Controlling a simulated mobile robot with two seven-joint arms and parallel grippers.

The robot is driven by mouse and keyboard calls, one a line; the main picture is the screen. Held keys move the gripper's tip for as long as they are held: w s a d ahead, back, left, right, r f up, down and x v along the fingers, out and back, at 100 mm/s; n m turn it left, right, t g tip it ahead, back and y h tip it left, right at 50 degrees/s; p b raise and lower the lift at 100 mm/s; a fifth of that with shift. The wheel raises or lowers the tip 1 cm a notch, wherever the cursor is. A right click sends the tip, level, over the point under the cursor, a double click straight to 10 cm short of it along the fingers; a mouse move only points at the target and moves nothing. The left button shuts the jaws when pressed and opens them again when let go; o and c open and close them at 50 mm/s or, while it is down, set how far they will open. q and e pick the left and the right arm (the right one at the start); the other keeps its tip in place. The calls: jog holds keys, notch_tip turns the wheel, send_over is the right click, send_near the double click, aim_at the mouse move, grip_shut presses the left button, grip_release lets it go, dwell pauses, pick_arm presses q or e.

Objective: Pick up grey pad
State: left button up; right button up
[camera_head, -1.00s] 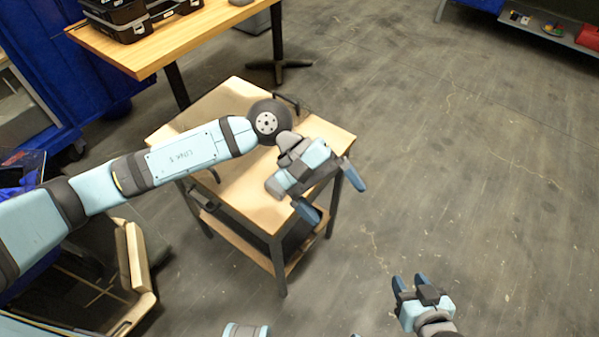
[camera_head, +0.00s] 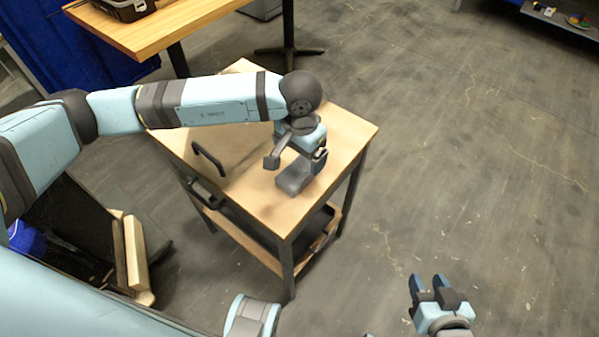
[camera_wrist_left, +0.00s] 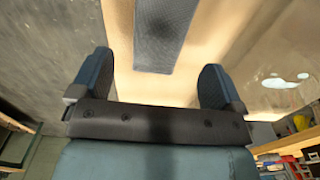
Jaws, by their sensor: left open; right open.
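The grey pad (camera_head: 293,181) lies on the small wooden-topped table (camera_head: 225,95), near its front right part. My left gripper (camera_head: 298,160) is over the table, turned downward just above the pad, and hides part of it. In the left wrist view the dark grey pad (camera_wrist_left: 162,35) lies ahead of my open left gripper (camera_wrist_left: 155,85), between the lines of its two fingers; nothing is between the fingertips. My right gripper (camera_head: 428,284) is open and empty, low at the lower right, above the floor and away from the table.
A black handle-shaped item (camera_head: 208,158) is at the small table's left side. A larger wooden table (camera_head: 165,28) with a black case (camera_head: 125,8) stands behind at upper left. The floor on the right is clear. A shelf (camera_head: 560,18) with small objects is at the far upper right.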

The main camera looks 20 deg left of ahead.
aim_at(299, 168)
pick_arm(q)
jog(key=f, duration=0.5)
jog(key=shift+s+f+b, duration=0.2)
jog(key=shift+f+b, duration=0.1)
jog(key=shift+c, duration=0.2)
jog(key=c, duration=1)
